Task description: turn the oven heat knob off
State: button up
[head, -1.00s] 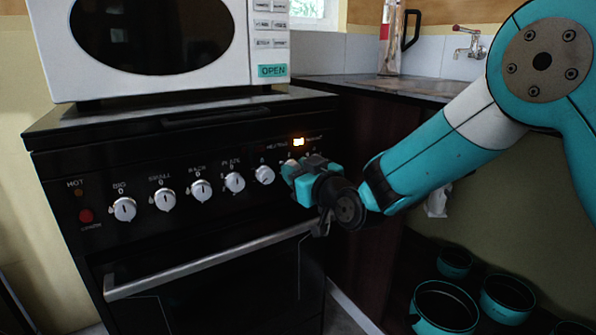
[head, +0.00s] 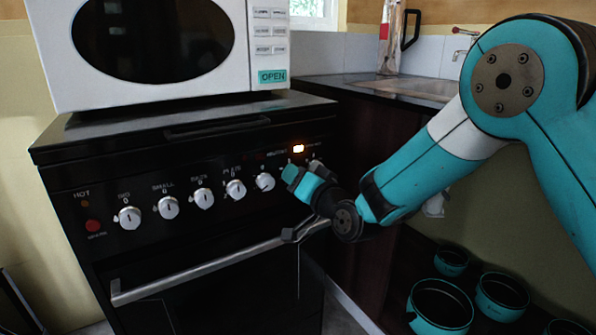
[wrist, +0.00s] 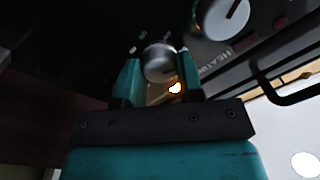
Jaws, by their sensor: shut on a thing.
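The oven (head: 75,185) has a black front panel with a row of silver knobs. My gripper (head: 292,173) is at the right end of this row. In the wrist view, its two teal fingers (wrist: 160,75) are shut on a round silver knob (wrist: 160,60), one finger on each side. The knob's pointer is hard to make out. A neighbouring knob (wrist: 222,15) with a dark pointer line is beside it, near the lettering on the panel. In the head view my gripper hides most of the held knob.
A white microwave (head: 265,40) stands on the oven top. The oven door's handle bar (head: 200,271) runs below the knobs, close under my wrist. A counter with a sink (head: 415,88) is to the right. Several teal-rimmed pots (head: 440,305) are at lower right.

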jog(key=shift+f+m+t+h+p, duration=0.1)
jog(key=shift+m+t+h+p, duration=0.25)
jog(key=shift+m+p, duration=6.2)
jog(key=shift+f, duration=0.1)
jog(key=o, duration=0.9)
jog(key=shift+d, duration=0.1)
jog(key=shift+s, duration=0.1)
jog(key=b+v, duration=1.7)
jog(key=b, duration=0.4)
jog(key=shift+s+d, duration=0.1)
jog(key=shift+s, duration=0.05)
